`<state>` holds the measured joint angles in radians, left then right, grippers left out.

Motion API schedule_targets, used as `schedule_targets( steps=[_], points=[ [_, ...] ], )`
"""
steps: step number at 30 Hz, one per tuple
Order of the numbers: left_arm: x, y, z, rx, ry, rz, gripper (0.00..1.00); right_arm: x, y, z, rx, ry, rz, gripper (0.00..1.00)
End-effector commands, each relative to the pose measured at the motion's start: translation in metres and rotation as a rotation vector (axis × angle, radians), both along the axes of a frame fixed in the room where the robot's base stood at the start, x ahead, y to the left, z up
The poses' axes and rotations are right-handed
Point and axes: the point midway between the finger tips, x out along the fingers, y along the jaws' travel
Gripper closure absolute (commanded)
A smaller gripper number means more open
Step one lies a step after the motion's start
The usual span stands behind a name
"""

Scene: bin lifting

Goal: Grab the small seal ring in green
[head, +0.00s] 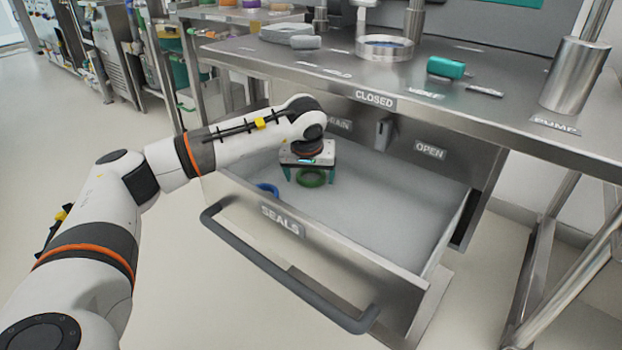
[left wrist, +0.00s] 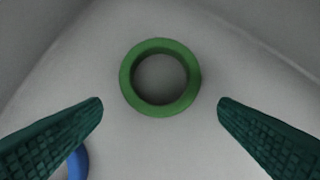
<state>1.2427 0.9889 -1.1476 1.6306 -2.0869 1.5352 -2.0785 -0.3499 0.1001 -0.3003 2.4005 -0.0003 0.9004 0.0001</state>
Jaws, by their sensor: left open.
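The green seal ring (head: 311,179) lies flat on the floor of the open drawer marked SEALS. In the left wrist view the green ring (left wrist: 160,77) is whole and unobstructed, ahead of the fingertips and roughly centred between them. My left gripper (head: 311,178) is inside the drawer, pointing down over the ring. Its two teal fingers (left wrist: 160,103) are spread wide, empty, one on each side, and apart from the ring. My right gripper is in neither view.
A blue ring (head: 268,189) lies in the drawer near the front wall, left of the green one; part of it shows in the wrist view (left wrist: 78,163). The drawer's right side is bare. A steel worktop (head: 480,105) overhangs the drawer's back.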

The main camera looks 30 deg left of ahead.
Motion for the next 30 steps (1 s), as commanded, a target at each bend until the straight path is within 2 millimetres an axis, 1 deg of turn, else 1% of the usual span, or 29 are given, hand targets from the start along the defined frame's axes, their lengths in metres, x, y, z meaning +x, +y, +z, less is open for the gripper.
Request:
schedule_targets(
  steps=[1,3,6,7,9,17,18,20,21,26,27,30],
  points=[
    [0.008,0.004,-0.002,-0.001,-0.001,0.004,0.17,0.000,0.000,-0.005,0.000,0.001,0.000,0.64],
    [0.017,0.008,-0.002,-0.002,-0.001,0.002,0.17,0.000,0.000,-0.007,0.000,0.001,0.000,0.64],
    [0.027,0.014,-0.004,0.000,0.001,0.002,0.17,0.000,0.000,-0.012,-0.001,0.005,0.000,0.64],
    [0.027,0.014,-0.009,0.000,0.002,0.000,0.17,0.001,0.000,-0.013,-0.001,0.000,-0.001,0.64],
    [0.028,0.015,-0.012,0.000,0.001,0.000,0.17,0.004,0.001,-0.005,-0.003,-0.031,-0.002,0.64],
    [0.029,0.015,-0.011,0.000,0.000,0.000,0.17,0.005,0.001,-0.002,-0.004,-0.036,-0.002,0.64],
    [0.029,0.015,-0.012,0.000,0.000,0.000,0.19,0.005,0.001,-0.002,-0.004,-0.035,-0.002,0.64],
    [0.029,0.015,-0.012,0.000,0.000,0.000,0.29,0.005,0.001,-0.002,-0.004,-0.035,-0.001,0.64],
    [0.029,0.015,-0.012,0.001,0.000,0.000,0.35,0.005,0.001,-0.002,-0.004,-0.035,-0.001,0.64],
    [0.028,0.016,-0.012,0.001,0.000,0.000,0.61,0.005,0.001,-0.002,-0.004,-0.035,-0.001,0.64],
    [0.028,0.015,-0.012,0.001,0.000,0.000,0.65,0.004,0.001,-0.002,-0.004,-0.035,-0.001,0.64],
    [0.028,0.016,-0.012,0.001,0.000,0.000,0.65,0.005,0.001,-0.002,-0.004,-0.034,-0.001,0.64]
  ],
)
